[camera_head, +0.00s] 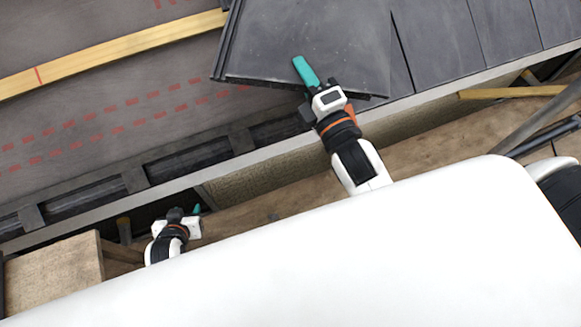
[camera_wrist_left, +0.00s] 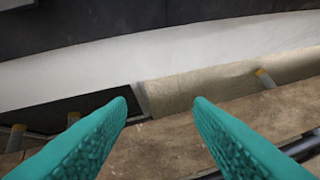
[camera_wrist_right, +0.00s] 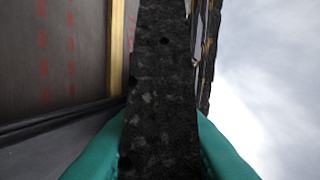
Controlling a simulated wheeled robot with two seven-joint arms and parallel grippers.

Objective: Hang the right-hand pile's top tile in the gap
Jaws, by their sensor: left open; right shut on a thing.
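My right gripper (camera_head: 307,74) is shut on a dark grey tile (camera_head: 300,45) near its lower edge, above the roof at the upper middle of the head view. In the right wrist view the tile's edge (camera_wrist_right: 160,90) stands between the two teal fingers. Part of the tile runs out of the head view at the top. Its left side lies over the bare roof; whether it touches the tiles beside it I cannot tell. My left gripper (camera_wrist_left: 160,105) is open and empty, low at the left below the eave. The right-hand pile is not in view.
Laid dark tiles (camera_head: 440,40) cover the roof at the upper right. Bare membrane (camera_head: 90,105) with red dashes and a yellow batten (camera_head: 110,52) fills the left. The gutter (camera_head: 190,160) runs along the eave. Wooden scaffold boards (camera_head: 440,140) lie below, and a dark pole (camera_head: 540,120) crosses at right.

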